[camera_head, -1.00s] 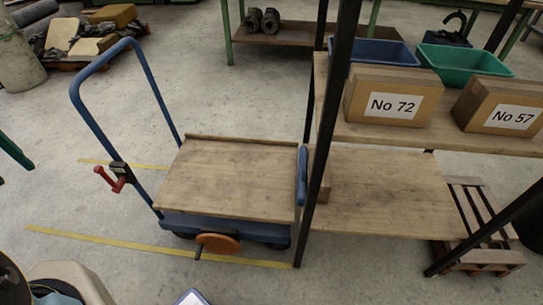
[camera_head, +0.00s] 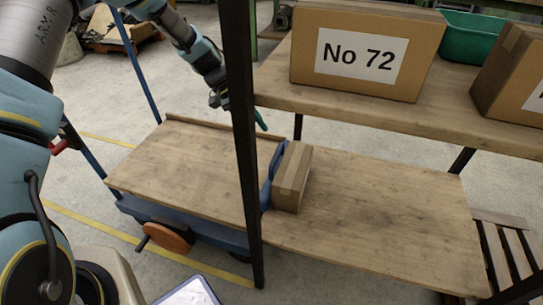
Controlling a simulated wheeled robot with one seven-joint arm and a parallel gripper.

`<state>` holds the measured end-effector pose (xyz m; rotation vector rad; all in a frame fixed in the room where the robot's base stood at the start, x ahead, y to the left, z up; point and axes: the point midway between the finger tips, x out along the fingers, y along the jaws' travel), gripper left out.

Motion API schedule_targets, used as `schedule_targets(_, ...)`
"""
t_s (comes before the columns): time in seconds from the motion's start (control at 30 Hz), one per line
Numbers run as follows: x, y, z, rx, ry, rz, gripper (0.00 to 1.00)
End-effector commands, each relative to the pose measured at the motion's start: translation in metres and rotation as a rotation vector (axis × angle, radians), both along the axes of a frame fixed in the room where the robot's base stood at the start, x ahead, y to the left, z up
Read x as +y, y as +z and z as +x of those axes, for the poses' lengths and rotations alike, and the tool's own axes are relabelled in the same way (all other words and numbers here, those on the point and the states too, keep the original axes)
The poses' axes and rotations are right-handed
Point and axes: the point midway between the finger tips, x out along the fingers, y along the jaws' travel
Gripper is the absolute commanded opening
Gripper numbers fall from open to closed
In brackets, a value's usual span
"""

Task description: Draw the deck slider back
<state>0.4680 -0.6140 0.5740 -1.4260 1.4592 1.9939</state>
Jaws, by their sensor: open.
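The trolley's wooden deck (camera_head: 180,165) lies at the left on a blue frame. An upright blue piece (camera_head: 268,180) stands at the deck's right edge, partly behind the black post; I cannot tell whether it is the deck slider. My gripper (camera_head: 219,100) hangs above the far right part of the deck, left of the blue piece's top and apart from it. It is open, with no object seen between its fingers. The black post hides part of the space beside it.
The black shelf post (camera_head: 242,150) stands between my camera and the trolley's right end. A small carton (camera_head: 292,178) sits on the lower shelf (camera_head: 385,215) beside the blue piece. A carton marked No 72 (camera_head: 365,52) stands on the upper shelf. An orange disc (camera_head: 168,238) juts from the trolley's near side.

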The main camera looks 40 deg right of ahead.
Motion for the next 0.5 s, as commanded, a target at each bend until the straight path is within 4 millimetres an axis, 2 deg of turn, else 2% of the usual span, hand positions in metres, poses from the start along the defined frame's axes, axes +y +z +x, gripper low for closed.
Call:
schedule_targets(0.3, -0.015, -0.047, -0.027, 0.002, -0.001, 0.004, 0.52)
schedule_targets(0.5, -0.024, -0.071, -0.04, 0.0, 0.001, 0.004, 0.52)
